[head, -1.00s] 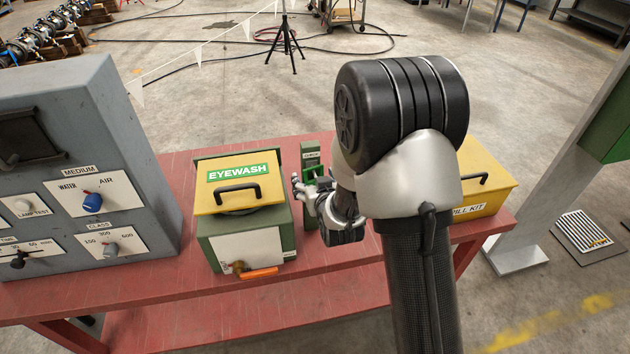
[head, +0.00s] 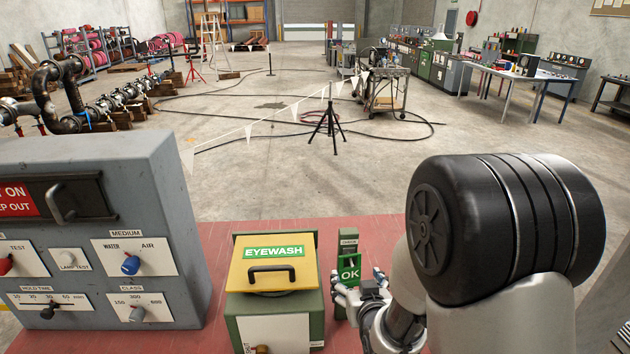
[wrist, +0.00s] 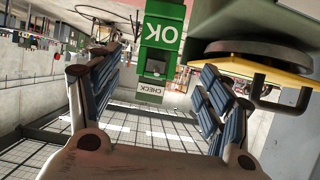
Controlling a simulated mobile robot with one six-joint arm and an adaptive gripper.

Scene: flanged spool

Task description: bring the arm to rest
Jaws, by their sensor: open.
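My gripper (head: 362,290) is at the right of the eyewash box, in front of a small green post with an OK sign (head: 349,271) and a CHECK label. In the wrist view my gripper (wrist: 150,100) has its fingers spread wide with nothing between them. The OK sign (wrist: 163,30) shows upside down beyond the fingers there, apart from them as far as I can tell. My arm's large black joint and pale link fill the lower right of the head view and hide part of the table.
The green eyewash box with yellow lid (head: 272,262) stands close left of my gripper. A grey control panel (head: 90,235) with knobs stands farther left on the red table (head: 215,236). Beyond lie open floor, a black tripod (head: 329,128) and a trolley (head: 386,92).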

